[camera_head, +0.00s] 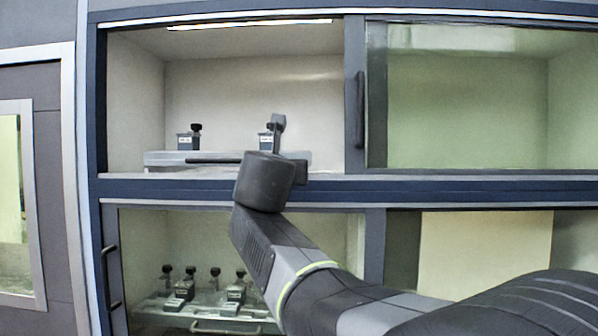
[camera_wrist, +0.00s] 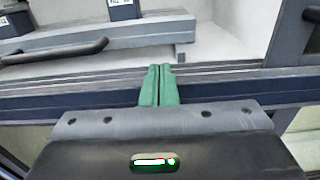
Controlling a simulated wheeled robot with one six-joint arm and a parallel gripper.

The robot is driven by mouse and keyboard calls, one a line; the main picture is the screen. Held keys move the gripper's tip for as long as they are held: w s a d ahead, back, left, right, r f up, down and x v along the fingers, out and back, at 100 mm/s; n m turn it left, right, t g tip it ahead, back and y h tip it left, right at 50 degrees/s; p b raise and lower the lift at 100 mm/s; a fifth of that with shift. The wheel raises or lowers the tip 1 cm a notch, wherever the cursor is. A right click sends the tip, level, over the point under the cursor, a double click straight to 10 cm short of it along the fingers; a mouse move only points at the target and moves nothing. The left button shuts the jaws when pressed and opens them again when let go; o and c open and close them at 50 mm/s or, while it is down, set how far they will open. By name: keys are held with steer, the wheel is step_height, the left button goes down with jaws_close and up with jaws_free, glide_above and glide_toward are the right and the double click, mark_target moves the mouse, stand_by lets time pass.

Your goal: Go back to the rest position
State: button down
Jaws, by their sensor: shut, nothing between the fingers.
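My gripper shows in the wrist view (camera_wrist: 159,72) with its two green fingers pressed together and nothing between them. It is in front of the dark blue frame rail below the upper left compartment (camera_head: 300,70). In the head view my arm reaches up from the lower right, and its wrist covers part of that rail; the fingers are hidden there. A grey tray (camera_head: 225,157) with a dark handle (camera_wrist: 60,50) stands in the upper left compartment. Two small dark-topped blocks stand on it, a left one (camera_head: 188,138) and a right one (camera_head: 265,140) partly covered by my arm.
A glass door with a dark handle (camera_head: 360,110) covers the upper right compartment. The lower left compartment holds another tray (camera_head: 215,326) with several similar blocks, behind glass with a handle (camera_head: 110,278). A pale panel (camera_head: 485,253) shows at lower right.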

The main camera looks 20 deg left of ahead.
steer(key=v, duration=0.6)
steer(key=shift+r+b, duration=0.15)
steer(key=shift+b, duration=0.2)
